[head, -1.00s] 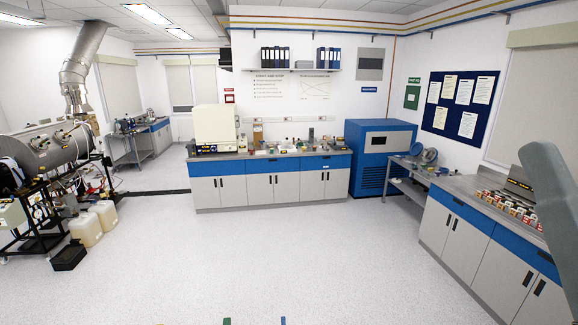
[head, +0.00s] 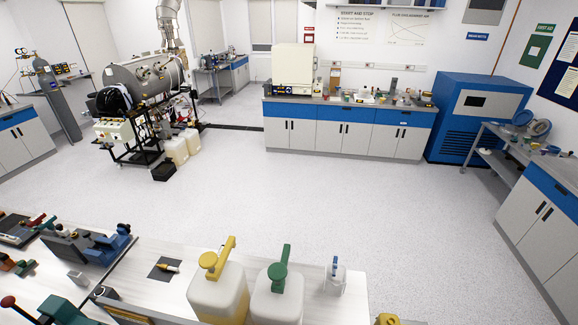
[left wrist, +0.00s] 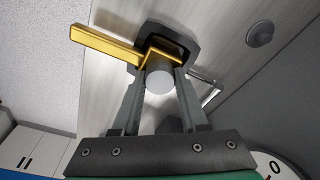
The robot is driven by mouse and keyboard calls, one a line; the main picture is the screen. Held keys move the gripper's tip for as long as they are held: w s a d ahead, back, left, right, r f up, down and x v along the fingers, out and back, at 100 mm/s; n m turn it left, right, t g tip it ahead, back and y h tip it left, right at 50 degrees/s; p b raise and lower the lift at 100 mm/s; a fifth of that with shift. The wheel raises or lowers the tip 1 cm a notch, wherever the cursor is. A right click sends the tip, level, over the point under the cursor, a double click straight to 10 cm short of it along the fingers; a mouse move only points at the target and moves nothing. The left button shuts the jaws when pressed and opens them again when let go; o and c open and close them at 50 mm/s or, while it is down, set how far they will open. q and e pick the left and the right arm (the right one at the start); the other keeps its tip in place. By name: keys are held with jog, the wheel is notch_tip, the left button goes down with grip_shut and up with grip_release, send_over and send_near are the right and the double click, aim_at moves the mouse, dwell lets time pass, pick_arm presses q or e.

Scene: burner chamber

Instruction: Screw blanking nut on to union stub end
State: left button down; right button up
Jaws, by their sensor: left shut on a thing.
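In the left wrist view my left gripper (left wrist: 160,80) has its two grey fingers closed on either side of a pale grey round-ended part (left wrist: 158,78). A gold angled bar (left wrist: 104,43) joins or lies right behind this part, over a dark many-sided piece (left wrist: 152,30). I cannot tell whether the part is the blanking nut or the union stub end, and no thread shows. In the head view a small brass-coloured piece (head: 168,267) lies on a dark square pad (head: 160,272) on the near bench. Neither gripper shows in the head view.
The near bench (head: 130,295) holds a blue vice-like fixture (head: 108,243) at left. Two jugs stand in front, one with a yellow top (head: 217,259) and one with a green top (head: 278,270). A small clear bottle (head: 335,276) is at the right. The floor beyond is open.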

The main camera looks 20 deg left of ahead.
pick_arm(q)
jog(key=shift+f, duration=0.1)
jog(key=m, duration=0.4)
jog(key=shift+g, duration=0.3)
jog(key=m+b, duration=0.1)
jog(key=m, duration=0.3)
jog(key=shift+f+m+g, duration=0.1)
jog(key=shift+m+g, duration=0.2)
jog(key=shift+c, duration=1.8)
grip_release()
jog(key=shift+d, duration=0.1)
